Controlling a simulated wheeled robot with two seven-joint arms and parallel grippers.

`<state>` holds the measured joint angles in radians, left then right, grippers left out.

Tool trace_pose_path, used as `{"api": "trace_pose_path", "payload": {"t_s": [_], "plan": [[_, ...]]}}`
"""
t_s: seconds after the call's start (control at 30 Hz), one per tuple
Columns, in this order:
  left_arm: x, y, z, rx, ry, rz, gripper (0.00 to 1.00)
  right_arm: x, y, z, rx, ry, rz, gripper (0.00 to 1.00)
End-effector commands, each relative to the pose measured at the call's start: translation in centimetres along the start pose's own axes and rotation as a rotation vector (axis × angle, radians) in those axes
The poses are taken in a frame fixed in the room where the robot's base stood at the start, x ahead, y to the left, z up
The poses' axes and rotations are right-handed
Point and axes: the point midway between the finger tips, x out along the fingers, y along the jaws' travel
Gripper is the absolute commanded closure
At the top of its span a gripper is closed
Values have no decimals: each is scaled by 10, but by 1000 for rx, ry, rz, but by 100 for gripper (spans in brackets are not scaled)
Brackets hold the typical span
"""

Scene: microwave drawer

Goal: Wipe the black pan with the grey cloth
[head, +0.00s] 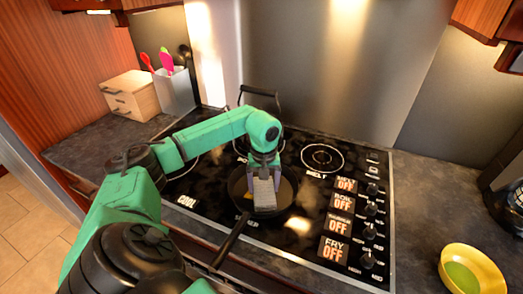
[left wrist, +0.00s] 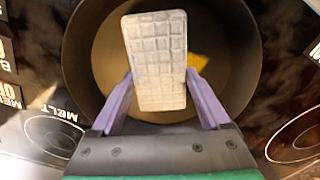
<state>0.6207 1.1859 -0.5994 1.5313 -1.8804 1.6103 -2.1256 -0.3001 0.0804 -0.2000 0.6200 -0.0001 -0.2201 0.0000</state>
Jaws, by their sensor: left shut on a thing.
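The black pan (head: 287,192) sits on the front of the stovetop, its handle (head: 230,243) pointing to the lower left. My left gripper (head: 263,188) reaches down over the pan from above. It is shut on the grey cloth (head: 264,197), a light block with a grid pattern. In the left wrist view, the cloth (left wrist: 158,60) is between the two purple fingers and the pan (left wrist: 82,50) lies behind it. A yellow patch (left wrist: 198,62) shows on the pan's inside beside the cloth. I cannot tell whether the cloth touches the pan. My right gripper is not in view.
The black stovetop (head: 335,180) has burners and a column of knobs on its right. A black kettle-like thing (head: 258,97) stands behind my arm. A yellow bowl (head: 471,269) is on the right counter. A wooden box (head: 130,95) and a utensil holder (head: 174,92) stand at the back left.

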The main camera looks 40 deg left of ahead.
Motion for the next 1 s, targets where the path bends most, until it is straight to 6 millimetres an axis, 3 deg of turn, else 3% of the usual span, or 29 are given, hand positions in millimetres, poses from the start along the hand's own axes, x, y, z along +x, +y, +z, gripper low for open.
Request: {"api": "trace_pose_path", "payload": {"t_s": [0.3,0.73,1.0], "plan": [[1,-23,-12,-2,0,-8,100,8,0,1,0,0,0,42],[-2,2,2,0,0,-5,100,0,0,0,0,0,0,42],[2,-10,-5,-4,1,-6,100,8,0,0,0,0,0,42]]}}
